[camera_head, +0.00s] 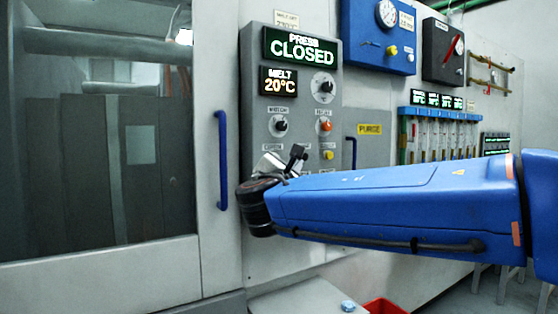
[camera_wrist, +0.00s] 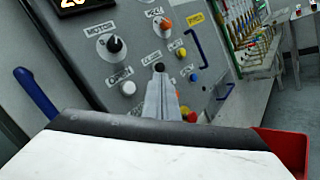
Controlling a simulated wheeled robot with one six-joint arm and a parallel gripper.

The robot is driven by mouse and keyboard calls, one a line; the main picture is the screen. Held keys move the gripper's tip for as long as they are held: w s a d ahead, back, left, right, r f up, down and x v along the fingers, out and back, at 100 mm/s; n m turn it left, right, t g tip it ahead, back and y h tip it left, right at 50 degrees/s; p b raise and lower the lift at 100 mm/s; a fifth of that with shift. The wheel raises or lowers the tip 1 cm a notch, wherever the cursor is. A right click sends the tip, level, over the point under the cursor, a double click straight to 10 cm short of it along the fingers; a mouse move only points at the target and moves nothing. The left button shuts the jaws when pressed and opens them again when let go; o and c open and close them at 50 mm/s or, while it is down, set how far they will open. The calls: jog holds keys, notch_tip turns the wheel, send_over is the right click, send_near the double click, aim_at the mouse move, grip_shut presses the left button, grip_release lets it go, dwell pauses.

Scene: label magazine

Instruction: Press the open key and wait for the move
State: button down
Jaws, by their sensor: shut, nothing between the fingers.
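The grey control panel (camera_head: 260,210) carries a display (camera_head: 300,48) that reads PRESS CLOSED. In the wrist view a row of labelled keys shows: a white key (camera_wrist: 128,88), a dark round one (camera_wrist: 158,67) and a yellow one (camera_wrist: 181,51). My gripper (camera_wrist: 160,77) is shut and empty. Its tip lies just below the dark key in the picture, right of the white key; I cannot tell whether it touches the panel. In the head view my gripper (camera_head: 298,153) hides part of the key row.
A motor knob (camera_wrist: 114,43) and an orange-red knob (camera_wrist: 165,22) sit above the keys. A blue key (camera_wrist: 193,77) is lower right. A blue door handle (camera_head: 222,160) stands left of the panel. A red bin (camera_head: 385,307) is below.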

dwell(0.3)
jog(key=w+a, duration=0.5)
jog(key=w, duration=0.2)
jog(key=shift+w, duration=0.15)
dwell(2.3)
jog(key=shift+w+a, duration=0.15)
jog(key=shift+w, duration=0.2)
